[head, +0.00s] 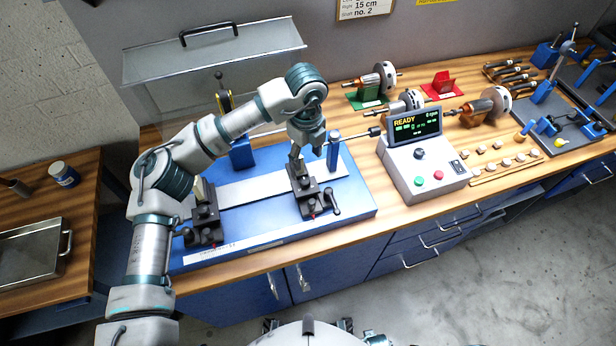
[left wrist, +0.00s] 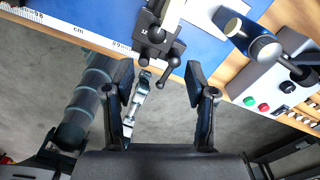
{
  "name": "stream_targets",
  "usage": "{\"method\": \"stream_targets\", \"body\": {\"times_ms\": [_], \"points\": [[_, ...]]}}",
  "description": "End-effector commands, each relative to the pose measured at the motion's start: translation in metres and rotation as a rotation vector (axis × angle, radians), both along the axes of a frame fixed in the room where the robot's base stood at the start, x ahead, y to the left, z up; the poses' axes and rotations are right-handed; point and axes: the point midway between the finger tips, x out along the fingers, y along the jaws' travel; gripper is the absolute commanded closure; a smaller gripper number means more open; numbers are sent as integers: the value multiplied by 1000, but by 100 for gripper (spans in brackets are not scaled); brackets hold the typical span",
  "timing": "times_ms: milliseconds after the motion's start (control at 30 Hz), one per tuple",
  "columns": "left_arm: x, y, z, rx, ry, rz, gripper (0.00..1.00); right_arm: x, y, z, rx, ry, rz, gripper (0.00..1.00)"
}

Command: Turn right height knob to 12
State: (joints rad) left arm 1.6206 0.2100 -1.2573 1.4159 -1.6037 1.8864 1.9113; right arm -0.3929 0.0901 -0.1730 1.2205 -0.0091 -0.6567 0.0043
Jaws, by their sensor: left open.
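The right pedestal (head: 312,196) is a black block on the blue balancing bench (head: 356,206), with a crank handle at its right side and a small red mark at its front. In the left wrist view the pedestal (left wrist: 158,38) shows at the top, with ball-ended levers (left wrist: 173,64) and small white figures beside it. Which part is the height knob, and its reading, I cannot tell surely. My left gripper (head: 306,150) hangs over the pedestal's rear. In the left wrist view its fingers (left wrist: 160,84) are apart and empty, with the levers ahead of them. My right gripper is not in view.
A second black pedestal (head: 205,222) stands on the bench's left. Rotors on stands (head: 370,90) sit behind. The bench's front edge borders open floor.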

Motion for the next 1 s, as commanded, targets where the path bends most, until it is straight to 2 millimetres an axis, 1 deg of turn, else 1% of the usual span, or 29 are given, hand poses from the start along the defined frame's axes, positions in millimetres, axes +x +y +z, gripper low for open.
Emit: {"method": "stream_targets", "body": {"times_ms": [33, 200, 300, 400, 500, 600, 867, 900, 933, 967, 1000], "points": [[-1, 2, -14, -1, 4, 1, 44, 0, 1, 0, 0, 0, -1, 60], [-1, 0, -53, 0, 3, 0, 44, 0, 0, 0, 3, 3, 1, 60], [-1, -2, -73, 2, 2, -1, 44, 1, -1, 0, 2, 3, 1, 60], [-1, -3, -87, 1, 2, -1, 44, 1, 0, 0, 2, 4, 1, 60], [-1, -4, -98, 3, 1, -1, 44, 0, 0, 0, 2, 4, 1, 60], [-1, -4, -102, 1, 0, -2, 44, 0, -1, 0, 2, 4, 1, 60], [-1, -1, -104, -1, 0, -1, 44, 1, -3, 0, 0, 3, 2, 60], [-1, 0, -104, -1, 0, -1, 49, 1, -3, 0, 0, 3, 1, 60], [-1, 0, -104, -2, 1, -1, 56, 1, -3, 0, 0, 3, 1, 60], [-1, 0, -104, -3, 0, -1, 64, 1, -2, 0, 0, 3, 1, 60], [-1, 0, -104, -2, 1, -1, 74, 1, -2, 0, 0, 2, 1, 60]]}}
